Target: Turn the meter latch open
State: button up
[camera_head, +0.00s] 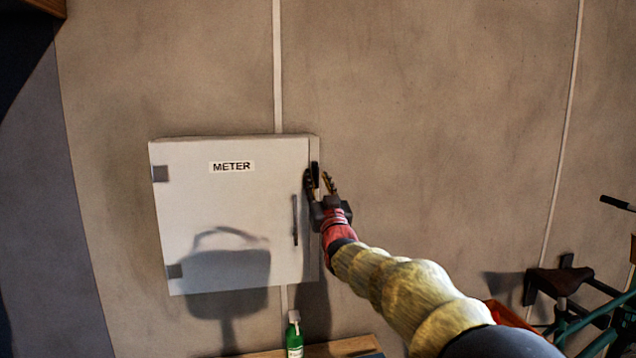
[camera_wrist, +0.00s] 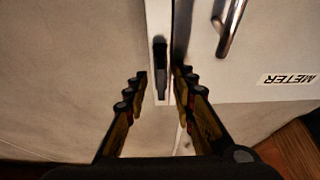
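The pale meter box (camera_head: 190,215) hangs on the wall with its door shut and a "METER" label (camera_head: 232,167) near its top. The small black latch (camera_wrist: 160,68) is on the box's right side edge; it also shows between the fingers in the head view (camera_head: 315,175). It appears upright, in line with the edge. My gripper (camera_wrist: 161,78) is open, with one finger on each side of the latch and visible gaps. It also shows at the box's upper right in the head view (camera_head: 319,180). I cannot tell whether the fingertips reach past the latch.
A metal door handle (camera_head: 295,220) stands out just left of my gripper; it also shows in the wrist view (camera_wrist: 230,28). A green bottle (camera_head: 294,338) stands on a wooden surface (camera_head: 350,347) below. A bicycle (camera_head: 590,315) is at the lower right. The wall right of the box is bare.

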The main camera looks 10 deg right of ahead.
jog(key=v, duration=1.2)
notch_tip(320, 180, down, 15)
jog(key=g, duration=0.6)
jog(key=s+f+g, duration=0.4)
jog(key=s+f, duration=0.2)
jog(key=f, duration=0.2)
jog(key=s+f+g, duration=0.2)
jog(key=s+g, duration=0.1)
jog(key=s, duration=1.5)
jog(key=s+f+g, duration=0.3)
jog(key=s, duration=1.6)
jog(key=shift+a+f+g, duration=0.15)
jog(key=shift+f+g, duration=0.15)
jog(key=shift+g, duration=0.1)
